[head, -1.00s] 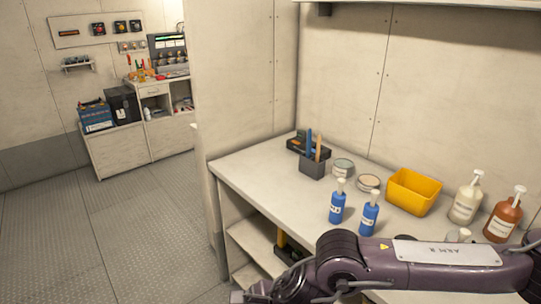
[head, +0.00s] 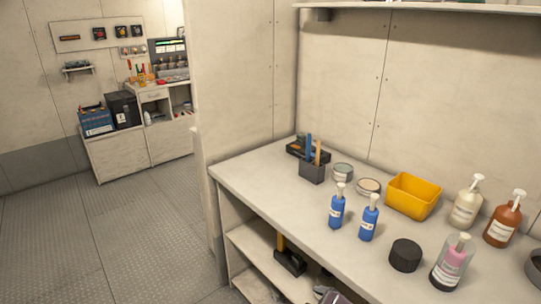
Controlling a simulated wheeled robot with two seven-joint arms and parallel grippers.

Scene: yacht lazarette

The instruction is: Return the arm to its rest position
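Neither of my grippers shows in the head view. A small purple-grey piece at the bottom edge, in front of the bench, may be part of my arm, but too little of it shows to tell.
The floor (head: 90,240) at left is clear.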

